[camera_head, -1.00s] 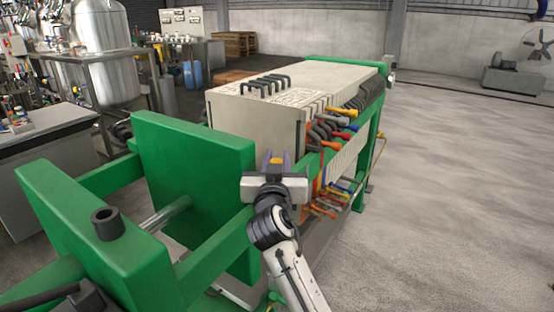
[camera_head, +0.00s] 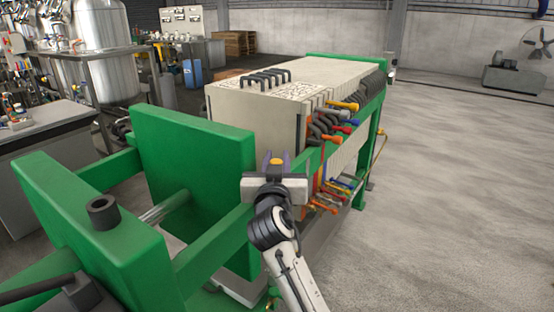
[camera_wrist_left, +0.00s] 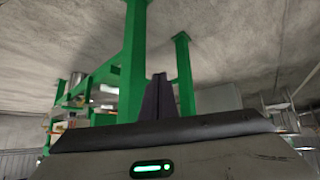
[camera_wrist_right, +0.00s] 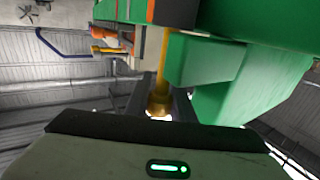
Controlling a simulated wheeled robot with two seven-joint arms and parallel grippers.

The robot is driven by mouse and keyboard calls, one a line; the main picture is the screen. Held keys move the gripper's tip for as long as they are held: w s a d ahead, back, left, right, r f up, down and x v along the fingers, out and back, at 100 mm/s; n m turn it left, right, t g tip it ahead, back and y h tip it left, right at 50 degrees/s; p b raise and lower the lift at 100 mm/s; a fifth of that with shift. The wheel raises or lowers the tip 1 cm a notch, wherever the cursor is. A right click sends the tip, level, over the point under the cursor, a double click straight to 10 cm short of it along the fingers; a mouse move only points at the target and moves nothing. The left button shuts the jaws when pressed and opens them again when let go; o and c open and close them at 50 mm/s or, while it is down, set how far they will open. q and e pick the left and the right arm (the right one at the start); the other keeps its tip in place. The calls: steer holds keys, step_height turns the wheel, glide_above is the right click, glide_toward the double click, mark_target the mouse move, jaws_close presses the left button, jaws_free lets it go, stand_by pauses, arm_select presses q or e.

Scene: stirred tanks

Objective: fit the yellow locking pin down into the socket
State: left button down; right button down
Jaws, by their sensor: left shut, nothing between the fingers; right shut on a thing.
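In the right wrist view the pin (camera_wrist_right: 161,75) runs as a yellow rod between the dark fingers (camera_wrist_right: 155,98). The likely socket, a dark round collar with a hole (camera_head: 103,212), stands on top of the green end frame at the left. The pin is apart from it, well to its right. My left gripper's dark fingers (camera_wrist_left: 157,98) are shut and empty in the left wrist view; the head view does not show them clearly.
A green plate (camera_head: 190,185) and side rail (camera_head: 215,240) lie between the collar and my right gripper. The filter press's pale plates (camera_head: 255,130), with hoses and coloured valve handles (camera_head: 335,130), stand behind. A grey bench (camera_head: 50,145) is at left.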

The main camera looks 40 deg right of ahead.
steer(key=shift+f+b, duration=1.25)
steer(key=shift+f, duration=0.15)
steer(key=shift+r, duration=0.2)
step_height(320, 180, up, 4)
steer(key=p, duration=0.3)
stand_by(0.3)
stand_by(1.8)
steer(key=shift+f+b, duration=2)
steer(key=shift+f, duration=0.2)
steer(key=c, duration=1.4)
jaws_free()
steer(key=shift+c, duration=0.2)
